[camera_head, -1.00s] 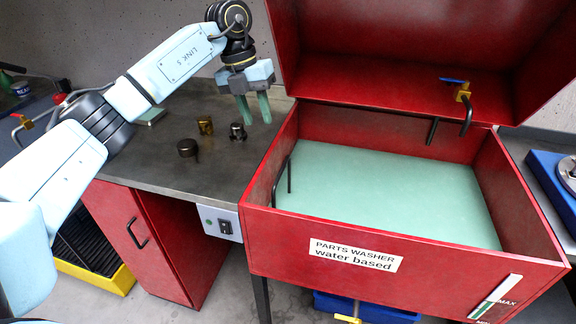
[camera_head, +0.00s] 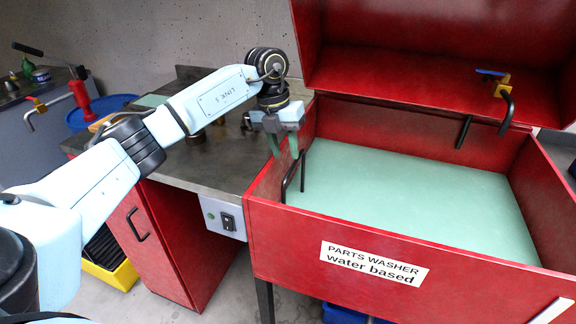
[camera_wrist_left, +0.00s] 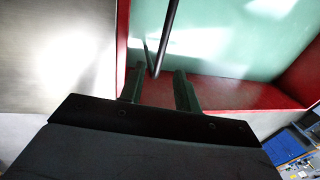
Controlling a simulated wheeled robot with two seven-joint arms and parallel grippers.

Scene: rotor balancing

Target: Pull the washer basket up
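The washer basket shows only as its black handle (camera_head: 293,176), a bent bar standing out of the pale green liquid at the tank's left wall. The rest of the basket is hidden by the liquid. My left gripper (camera_head: 286,155) is open, its two green fingers pointing down at the top of the handle. In the left wrist view the dark handle bar (camera_wrist_left: 168,38) ends in the gap between the fingertips (camera_wrist_left: 159,70). I cannot tell whether they touch it. My right gripper is not in view.
The red parts washer (camera_head: 285,240) has its lid (camera_head: 400,55) raised behind the tank. A bent tap (camera_head: 506,105) hangs at the back right. A grey bench (camera_head: 190,168) with small dark parts adjoins on the left. The space over the liquid (camera_head: 410,185) is clear.

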